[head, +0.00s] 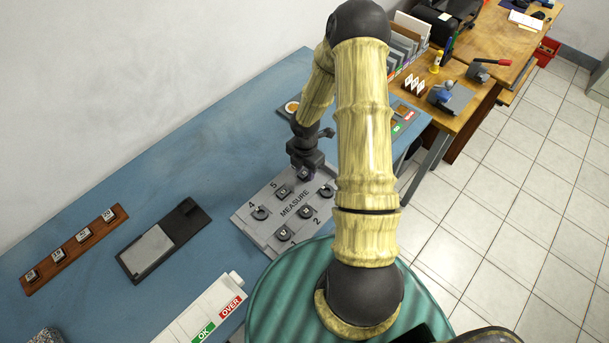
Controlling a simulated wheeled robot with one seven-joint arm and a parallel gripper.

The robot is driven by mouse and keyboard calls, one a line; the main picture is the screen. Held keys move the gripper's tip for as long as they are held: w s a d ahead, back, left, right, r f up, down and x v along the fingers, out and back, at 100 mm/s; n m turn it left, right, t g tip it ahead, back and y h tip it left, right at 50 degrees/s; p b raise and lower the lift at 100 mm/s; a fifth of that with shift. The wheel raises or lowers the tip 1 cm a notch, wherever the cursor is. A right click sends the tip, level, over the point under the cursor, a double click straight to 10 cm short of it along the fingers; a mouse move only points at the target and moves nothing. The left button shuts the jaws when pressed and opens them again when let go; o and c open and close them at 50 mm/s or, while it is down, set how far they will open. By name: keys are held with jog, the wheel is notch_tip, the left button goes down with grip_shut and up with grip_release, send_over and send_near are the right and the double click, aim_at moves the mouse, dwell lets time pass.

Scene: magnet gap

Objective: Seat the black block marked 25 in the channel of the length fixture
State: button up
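My gripper (305,168) points down at the far edge of the grey MEASURE tray (268,245), close over a small dark piece with a pale top mark (304,174). The fingertips are too small to tell whether they are open or shut on it. The likely length fixture (147,252), a dark base with a pale grey plate and a raised black stop (187,207), lies left of the tray. I see no block on it. Several dark pieces sit in the tray, and their marks are too small to read, so I cannot tell which block is 25.
A wooden rack (70,254) with several small marked dark blocks (83,235) lies at the far left. A white strip with OK and OVER labels (207,312) is at the front. Bare blue tabletop (190,150) lies behind the fixture. My arm hides part of the table's right side.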

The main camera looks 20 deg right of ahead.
aim_at(304, 172)
jog(key=shift+a, duration=0.1)
jog(key=c, duration=0.7)
jog(key=shift+r+p, duration=2.55)
jog(key=shift+r, duration=0.05)
jog(key=shift+c, duration=0.2)
jog(key=m, duration=0.2)
jog(key=a+m, duration=0.1)
jog(key=m, duration=0.1)
jog(key=w+a+r+m, duration=0.1)
jog(key=shift+a+m, duration=0.25)
jog(key=shift+m, duration=0.15)
jog(key=w+a+r+m, duration=0.1)
jog(key=a+r+m, duration=0.2)
jog(key=a+m, duration=0.4)
jog(key=m, duration=0.9)
jog(key=shift+w+m, duration=0.3)
